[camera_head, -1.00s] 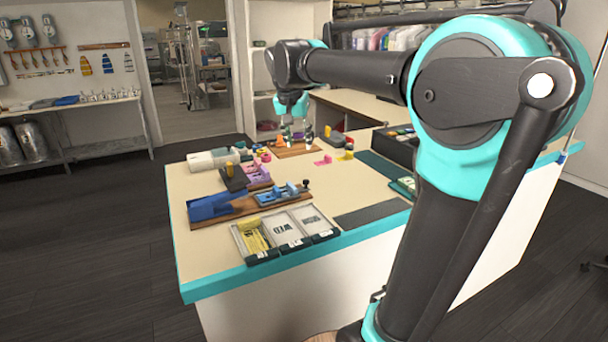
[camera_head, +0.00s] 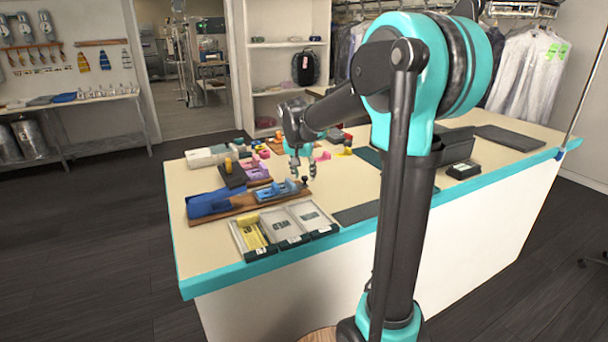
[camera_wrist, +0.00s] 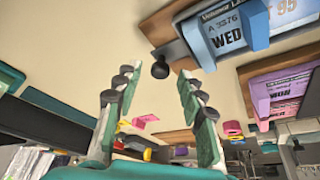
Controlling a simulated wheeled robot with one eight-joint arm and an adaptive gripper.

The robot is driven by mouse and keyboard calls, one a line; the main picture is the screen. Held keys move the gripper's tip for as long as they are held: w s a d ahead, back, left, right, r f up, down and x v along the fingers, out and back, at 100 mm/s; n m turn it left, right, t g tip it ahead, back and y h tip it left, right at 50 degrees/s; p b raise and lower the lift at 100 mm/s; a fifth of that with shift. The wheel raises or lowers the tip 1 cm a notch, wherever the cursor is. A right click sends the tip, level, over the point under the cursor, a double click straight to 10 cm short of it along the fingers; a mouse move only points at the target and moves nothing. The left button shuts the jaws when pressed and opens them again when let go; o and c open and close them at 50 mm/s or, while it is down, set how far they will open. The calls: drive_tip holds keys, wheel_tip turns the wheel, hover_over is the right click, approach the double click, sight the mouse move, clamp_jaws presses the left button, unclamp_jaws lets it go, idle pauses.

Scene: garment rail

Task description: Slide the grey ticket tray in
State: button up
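My gripper (camera_head: 303,172) is open and empty above the counter, close to the black knob (camera_head: 305,180) at the right end of the blue ticket unit. In the wrist view its fingers (camera_wrist: 152,105) stand apart, with the black knob (camera_wrist: 160,69) beyond them and nothing between. A grey piece (camera_wrist: 300,145) at the lower right edge of the wrist view, past the pink tray, looks like the grey ticket tray; it is cut off.
The blue tray (camera_head: 278,190) and pink tray (camera_head: 255,169) sit on wooden bases. A three-part ticket box (camera_head: 285,243) lies at the counter's front edge. A dark mat (camera_head: 357,212) is right of it. Small coloured items stand behind.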

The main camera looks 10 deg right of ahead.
drive_tip(key=shift+w+f, duration=0.1)
drive_tip(key=shift+f, duration=0.25)
drive_tip(key=shift+c, duration=0.4)
clamp_jaws()
